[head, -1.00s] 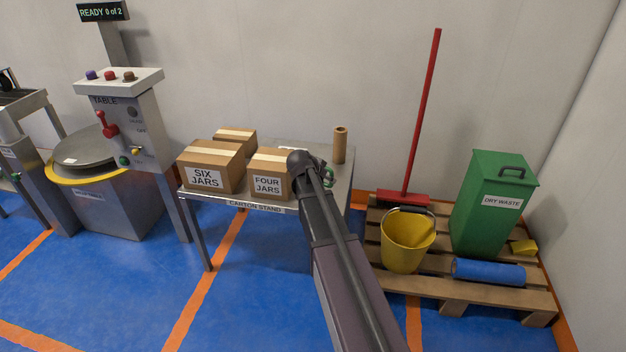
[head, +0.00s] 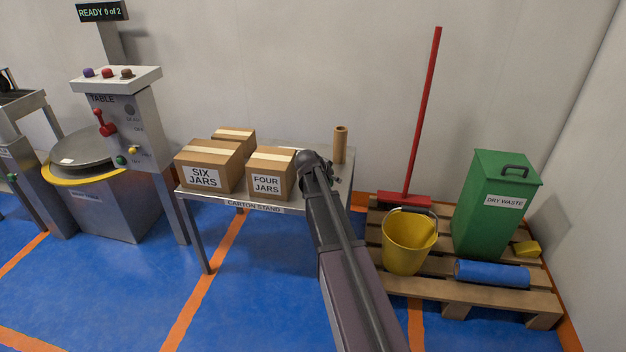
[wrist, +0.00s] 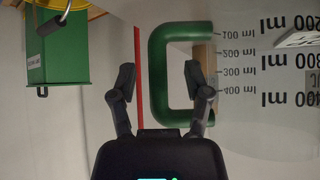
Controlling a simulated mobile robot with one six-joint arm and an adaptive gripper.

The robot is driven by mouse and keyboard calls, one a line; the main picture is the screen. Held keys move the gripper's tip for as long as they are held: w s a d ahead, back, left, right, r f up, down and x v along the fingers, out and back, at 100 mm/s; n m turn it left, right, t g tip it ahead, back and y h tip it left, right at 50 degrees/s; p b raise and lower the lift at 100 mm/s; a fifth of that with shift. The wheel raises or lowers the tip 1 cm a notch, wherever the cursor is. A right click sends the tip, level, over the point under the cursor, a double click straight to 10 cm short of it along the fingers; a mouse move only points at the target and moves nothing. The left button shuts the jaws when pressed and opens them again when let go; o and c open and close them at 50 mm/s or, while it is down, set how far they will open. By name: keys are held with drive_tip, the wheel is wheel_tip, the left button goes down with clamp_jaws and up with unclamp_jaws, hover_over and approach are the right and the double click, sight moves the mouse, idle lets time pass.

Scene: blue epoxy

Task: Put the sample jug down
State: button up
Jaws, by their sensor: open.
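The sample jug is clear, with black millilitre marks (wrist: 285,75) and a green handle (wrist: 157,75), upside down in the wrist view. My gripper (wrist: 160,80) is open, with one finger on each side of the handle's upright bar and gaps visible beside it. In the head view my arm hides nearly all of the jug, over the right part of the carton stand (head: 240,206). I cannot tell how the jug's base meets the stand top.
Cartons marked six jars (head: 205,172) and four jars (head: 268,176) stand left of my gripper, with another carton (head: 235,140) behind. A brown tube (head: 340,146) stands at the back. Right is a pallet with a yellow bucket (head: 408,245), green bin (head: 490,215) and blue roll (head: 492,272).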

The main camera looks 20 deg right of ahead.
idle(0.5)
clamp_jaws()
